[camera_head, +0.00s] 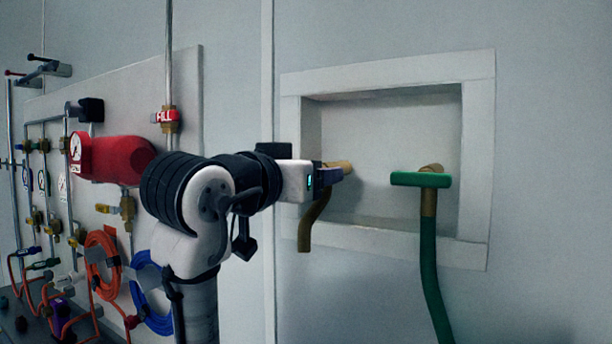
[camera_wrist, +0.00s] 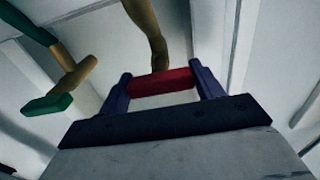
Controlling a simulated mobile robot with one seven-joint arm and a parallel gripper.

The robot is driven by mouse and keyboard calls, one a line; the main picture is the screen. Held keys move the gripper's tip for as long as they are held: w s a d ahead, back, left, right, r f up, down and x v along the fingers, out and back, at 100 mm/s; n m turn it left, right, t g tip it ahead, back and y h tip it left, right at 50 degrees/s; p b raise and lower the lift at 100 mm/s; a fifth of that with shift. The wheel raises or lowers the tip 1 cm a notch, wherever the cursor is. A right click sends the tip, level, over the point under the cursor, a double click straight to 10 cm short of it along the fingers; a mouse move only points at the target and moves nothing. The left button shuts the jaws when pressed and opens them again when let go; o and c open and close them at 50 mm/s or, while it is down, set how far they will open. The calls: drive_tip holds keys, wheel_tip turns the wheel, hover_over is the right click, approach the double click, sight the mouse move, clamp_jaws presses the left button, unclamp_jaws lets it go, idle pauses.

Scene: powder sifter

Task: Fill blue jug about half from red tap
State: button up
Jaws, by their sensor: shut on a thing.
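The red tap's handle (camera_wrist: 162,82) is a red bar seen between the two fingers of my gripper (camera_wrist: 160,88) in the wrist view. My gripper is shut on it. In the head view my gripper (camera_head: 326,175) reaches into the wall recess, and the red handle is hidden behind it. The tap's brass spout (camera_head: 312,224) curves down below my gripper in the head view. No water shows from it. No blue jug shows in either view.
A green-handled tap (camera_head: 420,180) with a green hose (camera_head: 430,270) hanging down is to the right in the same recess, framed in white (camera_head: 478,160). On the left, a panel carries a red cylinder (camera_head: 118,160), gauges, valves, an orange hose coil (camera_head: 103,262) and a blue hose coil (camera_head: 150,310).

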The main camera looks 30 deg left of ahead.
idle(0.4)
drive_tip(key=o, duration=1)
drive_tip(key=s+b, duration=0.1)
drive_tip(key=s, duration=0.3)
drive_tip(key=s+b, duration=0.2)
drive_tip(key=s, duration=0.3)
drive_tip(key=s+b, duration=0.2)
drive_tip(key=s, duration=0.2)
drive_tip(key=shift+s+d, duration=0.4)
